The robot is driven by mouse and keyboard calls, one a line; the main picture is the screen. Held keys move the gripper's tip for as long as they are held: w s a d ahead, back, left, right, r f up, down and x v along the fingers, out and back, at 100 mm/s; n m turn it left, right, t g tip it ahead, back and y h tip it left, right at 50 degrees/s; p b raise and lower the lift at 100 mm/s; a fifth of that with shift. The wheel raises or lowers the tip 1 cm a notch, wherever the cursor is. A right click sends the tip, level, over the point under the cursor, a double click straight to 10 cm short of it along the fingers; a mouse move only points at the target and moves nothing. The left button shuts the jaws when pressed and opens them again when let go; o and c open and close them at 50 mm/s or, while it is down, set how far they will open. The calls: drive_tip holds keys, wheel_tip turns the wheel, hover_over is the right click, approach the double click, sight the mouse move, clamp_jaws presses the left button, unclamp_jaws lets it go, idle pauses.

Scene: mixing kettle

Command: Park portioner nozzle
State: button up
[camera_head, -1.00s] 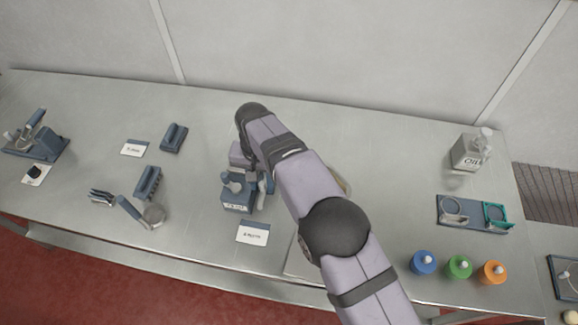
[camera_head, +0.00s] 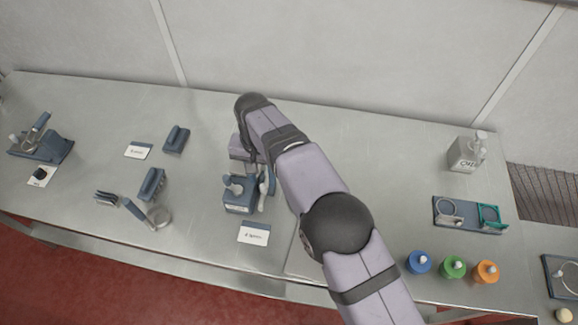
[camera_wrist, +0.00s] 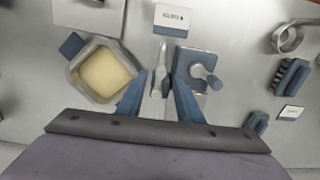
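My gripper (camera_wrist: 159,82) points down at the bench, with its two blue fingers spread to either side of a slim grey nozzle-like tool (camera_wrist: 158,78). Narrow gaps seem to show between the tool and the fingers. My arm hides much of the fingers there. I cannot tell which of these parts is the portioner nozzle.
In the wrist view a square pan with yellowish contents (camera_wrist: 104,72) lies close left of my fingers. A white label card (camera_head: 254,234) lies in front of the block. Blue racks (camera_head: 151,184) and a ringed tool (camera_head: 159,215) are left; coloured jars (camera_head: 453,268) and an oil can (camera_head: 463,155) are right.

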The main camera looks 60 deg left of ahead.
drive_tip(key=shift+r+p, duration=0.6)
drive_tip(key=shift+r, duration=0.55)
wheel_tip(320, 180, up, 7)
